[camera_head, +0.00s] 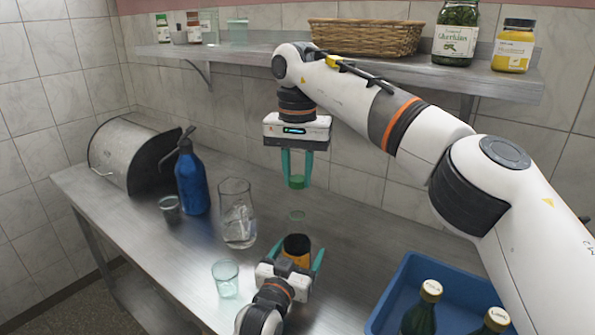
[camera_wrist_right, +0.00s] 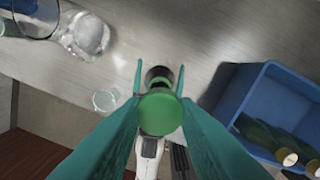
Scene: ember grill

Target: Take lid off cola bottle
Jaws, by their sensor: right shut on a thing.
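My right gripper (camera_head: 297,170) is shut on a green lid (camera_head: 297,182), held in the air above the counter. In the right wrist view the lid (camera_wrist_right: 160,113) is a round green disc between the teal fingertips. Below it, apart from it, stands a dark bottle with an orange-yellow band (camera_head: 296,250), which I take as the cola bottle; its dark top shows in the wrist view (camera_wrist_right: 158,78). My left gripper (camera_head: 293,258) has its teal fingers on either side of this bottle; I cannot tell if they press on it. The bottle's lower part is hidden behind the gripper.
A glass jug (camera_head: 237,215), a small glass (camera_head: 226,279), a blue spray bottle (camera_head: 192,180) and a metal cup (camera_head: 170,208) stand to the left. A blue crate (camera_head: 385,308) with bottles is at the right. A shelf (camera_head: 240,53) runs above.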

